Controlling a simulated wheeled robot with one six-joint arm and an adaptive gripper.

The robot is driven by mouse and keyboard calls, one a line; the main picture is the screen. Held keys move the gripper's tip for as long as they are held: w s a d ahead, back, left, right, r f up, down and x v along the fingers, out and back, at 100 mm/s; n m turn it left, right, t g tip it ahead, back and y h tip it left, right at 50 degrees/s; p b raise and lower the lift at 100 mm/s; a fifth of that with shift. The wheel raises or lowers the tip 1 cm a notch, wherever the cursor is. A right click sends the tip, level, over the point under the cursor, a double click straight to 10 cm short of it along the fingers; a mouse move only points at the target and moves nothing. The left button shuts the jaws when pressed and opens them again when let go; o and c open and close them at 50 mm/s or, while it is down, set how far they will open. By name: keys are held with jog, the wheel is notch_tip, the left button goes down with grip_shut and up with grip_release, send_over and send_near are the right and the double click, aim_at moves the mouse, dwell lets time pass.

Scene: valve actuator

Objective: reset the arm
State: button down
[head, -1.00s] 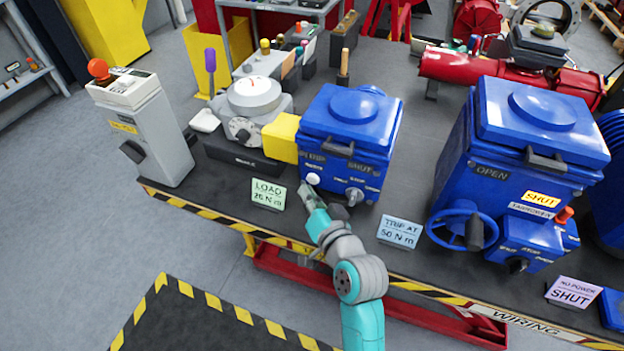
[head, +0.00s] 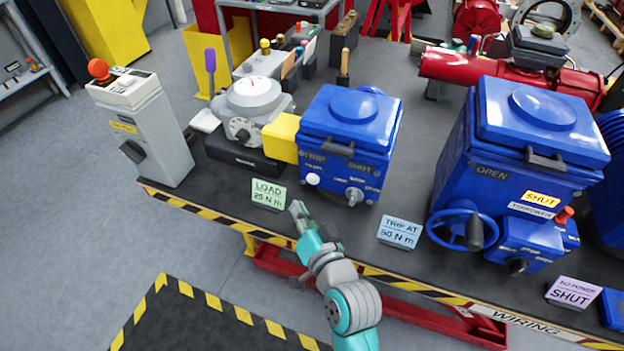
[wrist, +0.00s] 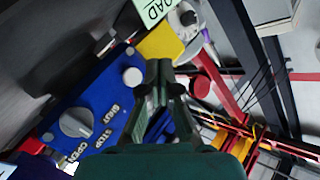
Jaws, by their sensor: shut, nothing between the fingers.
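My gripper (head: 297,210) is shut and empty above the front edge of the bench, just right of the green LOAD 25 N m card (head: 268,194). The smaller blue actuator (head: 350,125) stands behind it, apart from the fingers. Its front has a white button (head: 313,179) on the left and a grey selector knob (head: 355,195) on the right. In the wrist view my gripper (wrist: 164,75) shows its fingers together, with the white button (wrist: 132,76) and the selector knob (wrist: 76,122) to their left.
A larger blue actuator (head: 535,140) with a handwheel (head: 460,228) stands at the right. The blue TRIP AT 50 N m card (head: 400,232) is right of my arm. A grey pedestal with an orange knob (head: 145,135) stands at the left. The striped bench edge (head: 210,210) runs below my gripper.

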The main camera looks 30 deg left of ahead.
dwell(0.5)
jog(key=s+d+f+m+t+h, duration=0.15)
jog(key=d+f, duration=0.25)
jog(key=d, duration=0.4)
jog(key=d+f+m+t+h, duration=0.15)
jog(key=d+f, duration=0.25)
jog(key=d, duration=0.4)
jog(key=s+d+f+m+t+h, duration=0.1)
jog(key=s+d+f+h, duration=0.15)
jog(key=s+d, duration=0.45)
jog(key=s+d+f+t+h, duration=0.2)
jog(key=s+d+h, duration=0.1)
jog(key=d, duration=0.7)
jog(key=s+d+r+h, duration=0.2)
jog(key=s+d, duration=0.3)
jog(key=s, duration=0.3)
jog(key=s+d+r+h, duration=0.3)
jog(key=s+d+r, duration=0.1)
jog(key=s, duration=0.5)
jog(key=shift+d, duration=0.85)
jog(key=shift+a+h, duration=0.1)
jog(key=shift+h, duration=0.15)
